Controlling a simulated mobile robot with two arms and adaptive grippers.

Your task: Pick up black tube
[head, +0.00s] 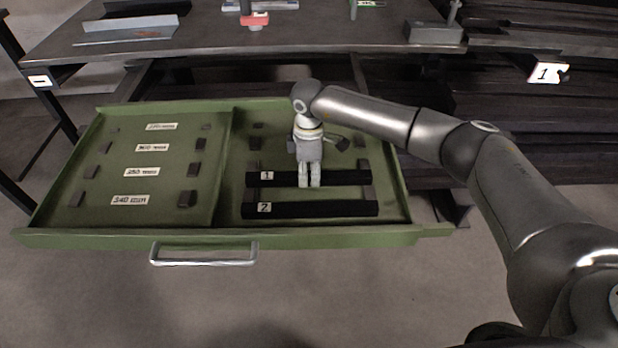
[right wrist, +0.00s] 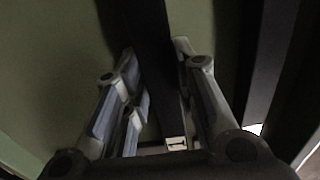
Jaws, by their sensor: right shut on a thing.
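Two black tubes lie across the right compartment of the open green drawer (head: 235,237). The farther black tube (head: 345,178) bears a label 1 and the nearer black tube (head: 325,209) a label 2. My right gripper (head: 309,182) points down at the middle of the farther tube and is shut on it. In the right wrist view this tube (right wrist: 152,35) runs between the two fingers of the gripper (right wrist: 157,70). The tube looks level, at or close to its supports; I cannot tell any gap. My left gripper is not in view.
The drawer's left compartment (head: 150,150) holds small dark blocks and white length labels but no tubes. A metal handle (head: 203,261) sticks out in front. A dark workbench (head: 310,40) with a few tools stands behind. My right arm spans the right side.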

